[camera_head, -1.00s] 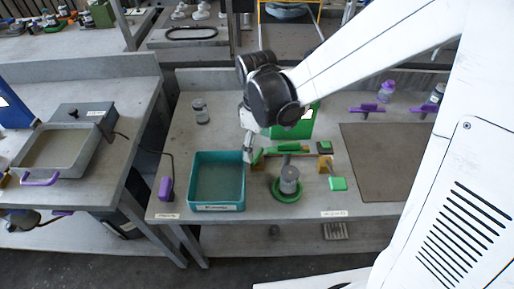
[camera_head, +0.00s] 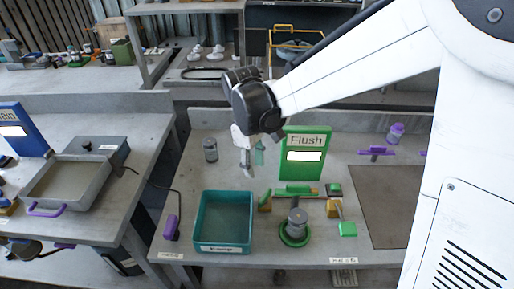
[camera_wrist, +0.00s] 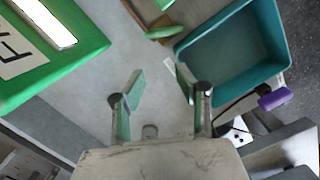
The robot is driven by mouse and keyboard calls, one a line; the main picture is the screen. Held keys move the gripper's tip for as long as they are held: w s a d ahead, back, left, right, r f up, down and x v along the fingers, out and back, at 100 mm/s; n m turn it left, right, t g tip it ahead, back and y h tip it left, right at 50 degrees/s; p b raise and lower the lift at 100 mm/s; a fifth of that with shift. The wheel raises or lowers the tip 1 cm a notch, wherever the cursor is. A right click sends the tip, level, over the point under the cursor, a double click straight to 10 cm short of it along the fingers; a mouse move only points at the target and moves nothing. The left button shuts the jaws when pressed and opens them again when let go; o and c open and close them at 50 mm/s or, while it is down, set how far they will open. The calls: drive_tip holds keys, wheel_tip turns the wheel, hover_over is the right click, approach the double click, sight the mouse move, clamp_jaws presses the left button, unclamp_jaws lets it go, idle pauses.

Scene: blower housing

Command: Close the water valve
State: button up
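No part is labelled as a water valve in a way I can read. On the middle bench, a green bar (camera_head: 295,190) lies between yellow blocks, and a grey cylinder (camera_head: 297,218) stands on a green round base (camera_head: 294,238). My gripper (camera_head: 250,160) hangs above the bench, behind the teal bin and left of the green "Flush" sign (camera_head: 305,145). In the wrist view my gripper (camera_wrist: 160,85) has its fingers spread with nothing held between them. Part of a green piece (camera_wrist: 160,32) shows beyond the fingers, next to the bin.
A teal bin (camera_head: 222,193) stands at the bench front; a grey jar (camera_head: 210,150) stands behind it. A purple handle (camera_head: 172,227) is at its left. A grey tray (camera_head: 70,182) is on the left bench.

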sight(265, 198)
drive_tip(key=shift+g+h, duration=0.4)
drive_tip(key=shift+h, duration=0.2)
drive_tip(key=w+a, duration=0.1)
drive_tip(key=w+a+r, duration=0.1)
drive_tip(key=w+a, duration=0.1)
drive_tip(key=shift+a, duration=0.2)
clamp_jaws()
drive_tip(key=b+x, duration=0.1)
drive_tip(key=x, duration=0.8)
drive_tip(key=shift+s+f, duration=0.1)
drive_tip(key=shift+f, duration=0.3)
drive_tip(key=shift+s+d, duration=0.55)
drive_tip(key=shift+d, duration=0.3)
drive_tip(key=shift+s+d, duration=0.6)
drive_tip(key=shift+d, duration=0.25)
